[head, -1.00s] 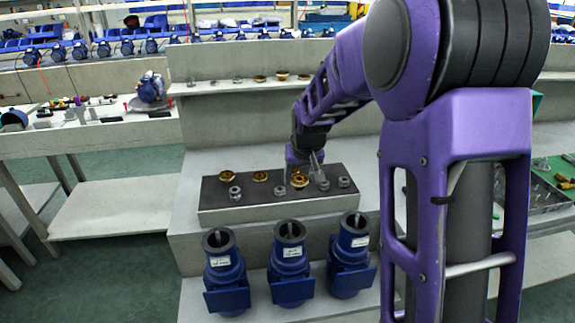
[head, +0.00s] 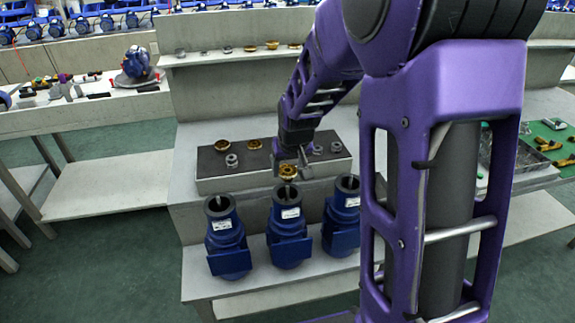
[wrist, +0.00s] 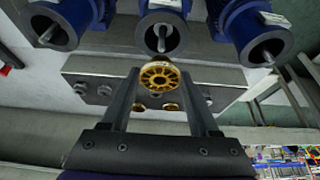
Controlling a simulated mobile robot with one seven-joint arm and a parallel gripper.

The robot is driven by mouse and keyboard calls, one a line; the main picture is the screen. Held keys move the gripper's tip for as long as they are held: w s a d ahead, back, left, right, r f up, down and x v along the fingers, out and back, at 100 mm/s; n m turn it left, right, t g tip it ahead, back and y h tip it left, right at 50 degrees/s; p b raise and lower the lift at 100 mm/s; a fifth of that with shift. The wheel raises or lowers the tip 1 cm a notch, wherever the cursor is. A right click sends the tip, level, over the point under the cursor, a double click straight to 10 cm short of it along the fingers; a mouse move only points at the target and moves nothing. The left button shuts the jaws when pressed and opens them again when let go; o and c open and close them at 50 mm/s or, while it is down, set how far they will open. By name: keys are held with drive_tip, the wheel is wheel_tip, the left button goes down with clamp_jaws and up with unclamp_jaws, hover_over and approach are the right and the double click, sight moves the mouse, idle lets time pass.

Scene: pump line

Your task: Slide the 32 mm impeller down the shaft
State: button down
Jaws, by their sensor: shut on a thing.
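My gripper (head: 293,166) is shut on a gold impeller (head: 287,172). In the wrist view the impeller (wrist: 160,77) sits between the two fingers, its vaned face toward the camera. Three blue pumps stand in a row, each with an open round mouth and a grey shaft inside. The held impeller is near the middle pump (head: 287,229), at its block side. In the wrist view the middle shaft (wrist: 161,44) shows just beyond the impeller, apart from it in the picture. The height between them is hard to judge. No size marking is readable.
The left pump (head: 227,240) and right pump (head: 342,222) flank the middle one closely. Behind is a dark-topped block (head: 205,170) with two gold impellers (head: 253,144) and several grey rings (head: 231,160). A shelf (head: 190,60) with small parts stands above.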

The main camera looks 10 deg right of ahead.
drive_tip(key=shift+f, duration=0.45)
drive_tip(key=shift+f+b, duration=0.45)
drive_tip(key=shift+b, duration=0.1)
drive_tip(key=shift+f+b, duration=0.55)
drive_tip(key=shift+f, duration=0.05)
idle(0.7)
drive_tip(key=shift+c, duration=0.3)
unclamp_jaws()
